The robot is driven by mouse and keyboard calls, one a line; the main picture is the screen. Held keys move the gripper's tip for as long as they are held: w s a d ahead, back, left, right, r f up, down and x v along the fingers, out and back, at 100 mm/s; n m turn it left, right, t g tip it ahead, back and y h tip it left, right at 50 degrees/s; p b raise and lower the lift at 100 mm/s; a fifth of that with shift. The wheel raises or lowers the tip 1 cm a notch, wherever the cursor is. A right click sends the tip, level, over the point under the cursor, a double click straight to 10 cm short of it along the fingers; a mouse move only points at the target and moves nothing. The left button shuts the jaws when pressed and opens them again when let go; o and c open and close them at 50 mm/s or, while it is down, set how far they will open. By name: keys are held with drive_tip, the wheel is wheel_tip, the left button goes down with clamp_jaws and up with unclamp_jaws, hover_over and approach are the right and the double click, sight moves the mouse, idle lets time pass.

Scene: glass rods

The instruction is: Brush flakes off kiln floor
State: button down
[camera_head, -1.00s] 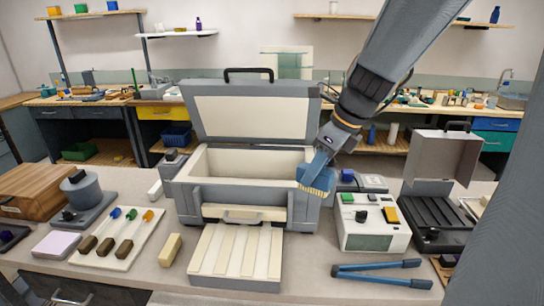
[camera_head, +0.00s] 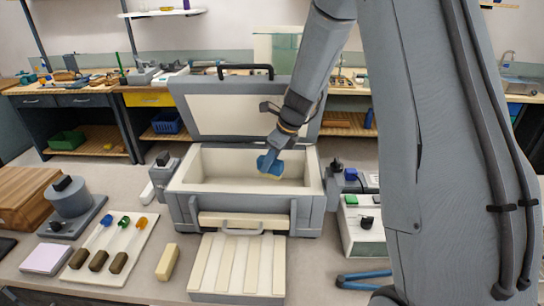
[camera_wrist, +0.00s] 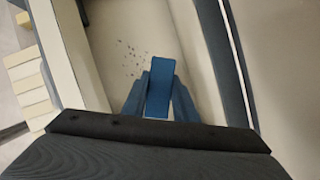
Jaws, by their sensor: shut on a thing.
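The kiln (camera_head: 185,206) stands on the bench as a grey box with a pale lining. Its lid (camera_head: 222,116) is raised at the back. My gripper (camera_head: 274,151) points down over the right part of the kiln's opening. It is shut on a blue brush (camera_head: 268,166) whose bristles, pale in the head view, face down. The brush also shows between the blue fingers in the wrist view (camera_wrist: 160,80). Small dark flakes (camera_wrist: 127,53) lie scattered on the pale kiln floor (camera_wrist: 140,18), beside the brush. I cannot tell whether the bristles touch the floor.
A ribbed pale tray (camera_head: 236,270) stands before the kiln. A pale block (camera_head: 167,262) and a board (camera_head: 135,240) with several coloured rods lie to the left. A control box (camera_head: 358,232) and blue-handled tongs (camera_head: 362,277) are right. The kiln walls surround the brush.

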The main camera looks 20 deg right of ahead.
sight(271, 175)
drive_tip(key=shift+w+f, duration=0.25)
drive_tip(key=shift+w, duration=0.15)
drive_tip(key=shift+d+f+b, duration=0.25)
drive_tip(key=shift+f+b, duration=0.1)
drive_tip(key=shift+b, duration=0.15)
drive_tip(key=shift+d+f+b, duration=0.15)
drive_tip(key=shift+f+b, duration=0.55)
wheel_tip(271, 175, down, 4)
drive_tip(key=b, duration=0.4)
drive_tip(key=shift+r, duration=0.15)
drive_tip(key=shift+s+f+b, duration=0.1)
drive_tip(key=shift+f+b, duration=0.55)
drive_tip(key=shift+f, duration=0.35)
drive_tip(key=shift+w+a+r+p, duration=0.1)
drive_tip(key=shift+w+a+p, duration=0.15)
drive_tip(key=shift+a+p, duration=0.45)
drive_tip(key=shift+w+a+r+p, duration=0.1)
drive_tip(key=shift+w+a+p, duration=0.2)
drive_tip(key=shift+a, duration=0.7)
drive_tip(key=shift+w+a+f+p, duration=0.15)
drive_tip(key=shift+a+p, duration=0.1)
drive_tip(key=shift+a, duration=0.35)
drive_tip(key=shift+w+a+p, duration=0.2)
drive_tip(key=shift+a+p, duration=0.1)
drive_tip(key=shift+a, duration=0.25)
drive_tip(key=shift+w+a+f+p, duration=0.15)
drive_tip(key=shift+a+p, duration=0.1)
drive_tip(key=shift+a, duration=0.35)
